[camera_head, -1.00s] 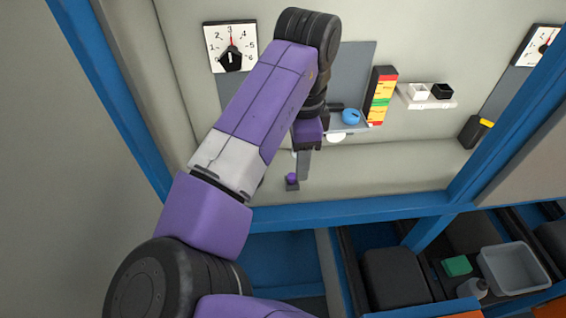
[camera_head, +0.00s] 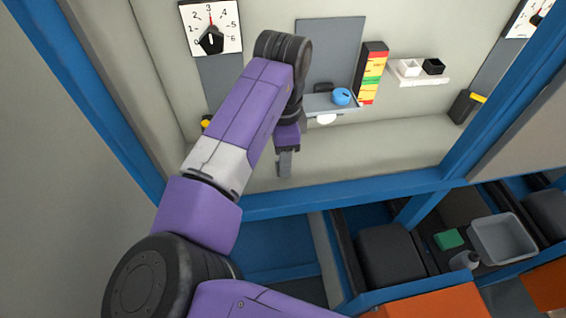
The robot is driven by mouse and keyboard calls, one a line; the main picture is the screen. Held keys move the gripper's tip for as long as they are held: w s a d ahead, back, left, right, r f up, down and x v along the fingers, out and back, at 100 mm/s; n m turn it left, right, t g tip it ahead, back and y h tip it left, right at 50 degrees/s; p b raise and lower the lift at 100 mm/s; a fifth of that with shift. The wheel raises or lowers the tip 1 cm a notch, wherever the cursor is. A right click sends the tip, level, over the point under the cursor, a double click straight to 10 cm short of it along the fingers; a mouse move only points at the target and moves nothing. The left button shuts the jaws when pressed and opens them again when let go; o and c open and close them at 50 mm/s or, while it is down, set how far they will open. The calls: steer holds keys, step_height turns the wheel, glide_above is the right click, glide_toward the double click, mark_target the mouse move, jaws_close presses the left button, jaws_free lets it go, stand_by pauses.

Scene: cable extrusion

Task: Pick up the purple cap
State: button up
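I cannot make out the purple cap in the current head view; my gripper or arm may hide it. My gripper (camera_head: 285,174) points down over the pale surface inside the blue-framed bay, just below and left of the small grey shelf. Its grey fingers are seen edge-on and overlap, so the gap between them, and anything held there, cannot be seen.
The grey shelf (camera_head: 318,103) carries a blue round part (camera_head: 341,96). A colour-banded block (camera_head: 373,72) stands beside it. A white ledge (camera_head: 424,80) holds small white and black boxes. A blue beam (camera_head: 340,190) crosses in front. A grey bin (camera_head: 502,238) lies at lower right.

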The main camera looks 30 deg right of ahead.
jaws_close()
steer(key=shift+r, duration=0.1)
stand_by(0.4)
steer(key=shift+s+r+p, duration=0.2)
steer(key=shift+r+p, duration=0.25)
steer(key=shift+p, duration=0.35)
step_height(320, 180, up, 6)
steer(key=p, duration=0.6)
steer(key=shift+r, duration=0.2)
steer(key=s+a, duration=0.3)
steer(key=s, duration=0.6)
steer(key=s+a, duration=0.3)
steer(key=s, duration=0.6)
steer(key=shift+s+f+b, duration=0.25)
steer(key=shift+s+b, duration=0.05)
steer(key=shift+b, duration=0.1)
steer(key=shift+a, duration=0.1)
